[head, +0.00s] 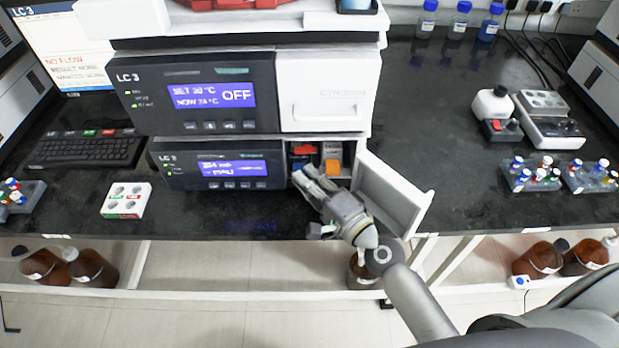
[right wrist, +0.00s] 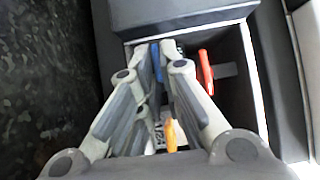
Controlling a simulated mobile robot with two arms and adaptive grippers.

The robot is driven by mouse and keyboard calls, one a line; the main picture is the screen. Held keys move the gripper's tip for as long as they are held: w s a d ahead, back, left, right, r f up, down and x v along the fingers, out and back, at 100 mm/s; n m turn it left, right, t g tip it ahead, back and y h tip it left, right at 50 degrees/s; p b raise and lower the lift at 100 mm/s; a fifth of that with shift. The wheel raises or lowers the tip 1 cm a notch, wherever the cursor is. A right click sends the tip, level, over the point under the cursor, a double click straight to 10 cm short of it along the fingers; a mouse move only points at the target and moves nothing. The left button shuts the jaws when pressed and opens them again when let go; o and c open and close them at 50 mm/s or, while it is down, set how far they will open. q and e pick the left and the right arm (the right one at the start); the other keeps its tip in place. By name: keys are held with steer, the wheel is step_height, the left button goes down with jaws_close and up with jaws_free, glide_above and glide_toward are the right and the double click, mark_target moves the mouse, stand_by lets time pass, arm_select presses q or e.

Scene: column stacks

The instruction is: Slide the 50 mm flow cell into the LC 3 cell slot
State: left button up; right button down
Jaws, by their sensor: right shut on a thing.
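The lower LC 3 module (head: 165,165) has its right-hand bay open. My right gripper (head: 302,175) reaches into the left part of this bay, and its fingers are shut. In the right wrist view the gripper (right wrist: 165,60) closes on a narrow blue piece (right wrist: 157,62), which looks like the flow cell; the fingers hide most of it. The blue also shows in the head view (head: 297,163), below a red lever (head: 303,150). The lever (right wrist: 205,72) is beside the fingers in the wrist view. How deep the cell sits cannot be seen. My left gripper is out of view.
An orange block (head: 333,167) sits in the bay's right part. The white door (head: 392,195) stands open to the right, close to my arm. A white tray (head: 126,201) lies on the bench to the left.

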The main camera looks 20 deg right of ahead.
steer(key=shift+w+a, duration=0.1)
steer(key=shift+w, duration=0.05)
steer(key=c, duration=1.5)
jaws_free()
steer(key=shift+v, duration=6.1)
